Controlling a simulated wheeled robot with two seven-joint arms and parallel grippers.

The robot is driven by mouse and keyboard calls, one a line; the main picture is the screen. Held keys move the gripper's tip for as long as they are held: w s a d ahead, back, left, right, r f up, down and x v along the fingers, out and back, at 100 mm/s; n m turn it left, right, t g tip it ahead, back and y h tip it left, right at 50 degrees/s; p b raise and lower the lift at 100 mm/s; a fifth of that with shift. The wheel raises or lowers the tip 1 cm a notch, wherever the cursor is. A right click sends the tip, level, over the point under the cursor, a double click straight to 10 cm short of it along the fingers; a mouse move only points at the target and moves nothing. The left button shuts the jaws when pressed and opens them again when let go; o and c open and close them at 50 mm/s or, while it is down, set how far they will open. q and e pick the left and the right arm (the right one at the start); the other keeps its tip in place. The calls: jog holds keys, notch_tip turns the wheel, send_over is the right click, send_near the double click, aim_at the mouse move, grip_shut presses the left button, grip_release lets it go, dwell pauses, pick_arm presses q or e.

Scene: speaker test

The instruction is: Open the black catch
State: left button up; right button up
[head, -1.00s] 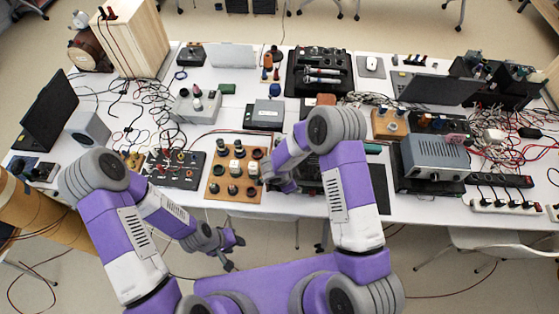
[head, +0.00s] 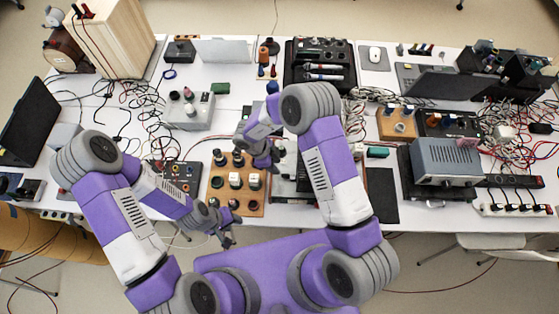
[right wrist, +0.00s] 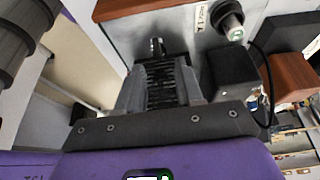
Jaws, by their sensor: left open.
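My right gripper (head: 265,160) is over the table, beside the upper right of a wooden board with knobs (head: 237,185). In the right wrist view, its grey fingers with ribbed black inner faces (right wrist: 160,80) point at a grey metal face with wooden trim. A small dark piece (right wrist: 157,46) sticks up at the fingertips; it may be the black catch, but I cannot be sure. I cannot tell whether the fingers are apart or touch it. My left gripper (head: 233,230) is open and empty, at the front edge of the table below the board.
A round knob (right wrist: 230,22) and a black block (right wrist: 230,75) sit right of the fingers. A grey metal instrument (head: 450,160) stands right of my right arm. A grey box (head: 190,110), cables and a black case (head: 320,65) crowd the table.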

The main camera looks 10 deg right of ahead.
aim_at(284, 175)
jog(key=x, duration=0.6)
jog(key=shift+s, duration=0.4)
jog(key=shift+d+f, duration=0.25)
jog(key=shift+f, duration=0.25)
grip_shut()
